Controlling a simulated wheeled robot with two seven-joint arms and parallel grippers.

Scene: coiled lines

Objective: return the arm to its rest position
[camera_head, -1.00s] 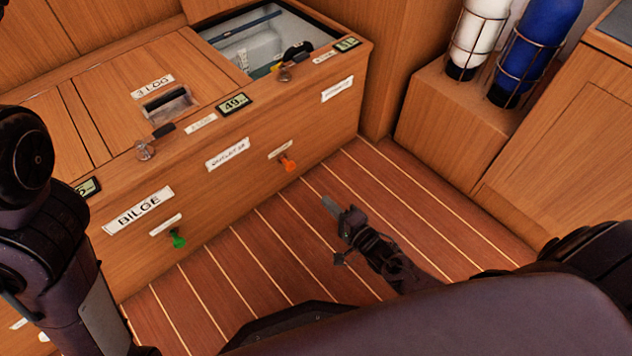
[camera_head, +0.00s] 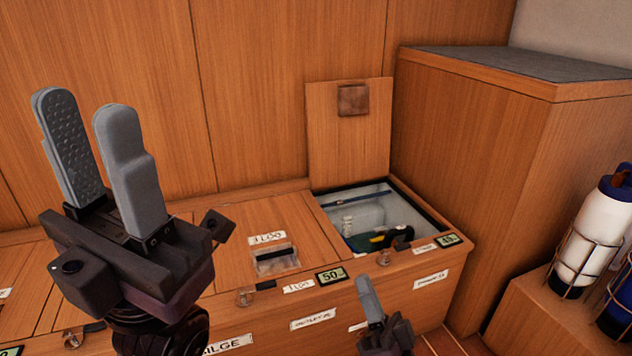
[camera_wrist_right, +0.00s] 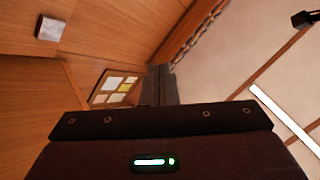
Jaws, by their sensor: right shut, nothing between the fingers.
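My left gripper (camera_head: 84,108) stands upright, large and close to the camera at the left of the head view. Its two grey fingers are apart with nothing between them. My right gripper (camera_head: 367,292) is low in the middle of the head view, in front of the wooden locker. Its fingers are shut and empty, pointing up. In the right wrist view the fingers (camera_wrist_right: 160,82) are together, with nothing held. Most of the right arm is out of the head view.
The wooden locker (camera_head: 335,297) runs across the front, with labels and small displays. Its right compartment is open, its lid (camera_head: 347,140) raised against the wall. A taller cabinet (camera_head: 470,160) and caged bottles (camera_head: 592,225) stand at the right.

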